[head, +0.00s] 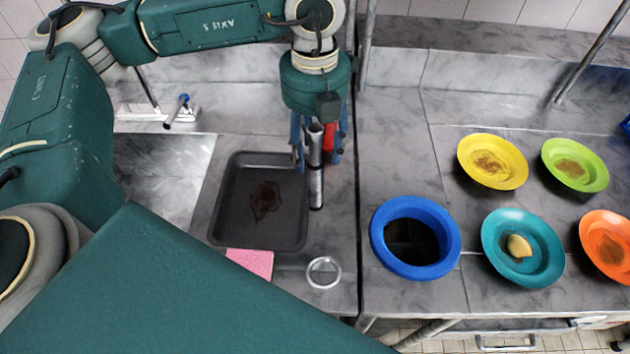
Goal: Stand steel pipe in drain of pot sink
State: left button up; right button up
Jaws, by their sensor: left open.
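The steel pipe (316,186) stands upright on the grey marbled counter, just right of the black tray. A small dark patch shows at its foot; I cannot tell whether it is the drain or a shadow. My left gripper (316,165) comes down from above with its fingers on either side of the pipe's upper part. It is open, and the pipe shows between the fingers. Part of the pipe's top is hidden by the gripper. The pot sink's drain is not clearly visible. My right gripper is not in view.
A black tray (229,222) with a brown stain, a pink sponge (252,262) and a silver ring (313,279) lie near the pipe. A tap (175,110) is at left. To the right are a blue-rimmed hole (382,240) and several soiled plates, including a yellow one (508,153).

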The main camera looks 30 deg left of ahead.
aim_at(315, 164)
pick_arm(q)
notch_tip(315, 164, down, 4)
jog(key=shift+r+p, duration=0.15)
jog(key=shift+p, duration=0.8)
jog(key=shift+f, duration=0.5)
grip_shut()
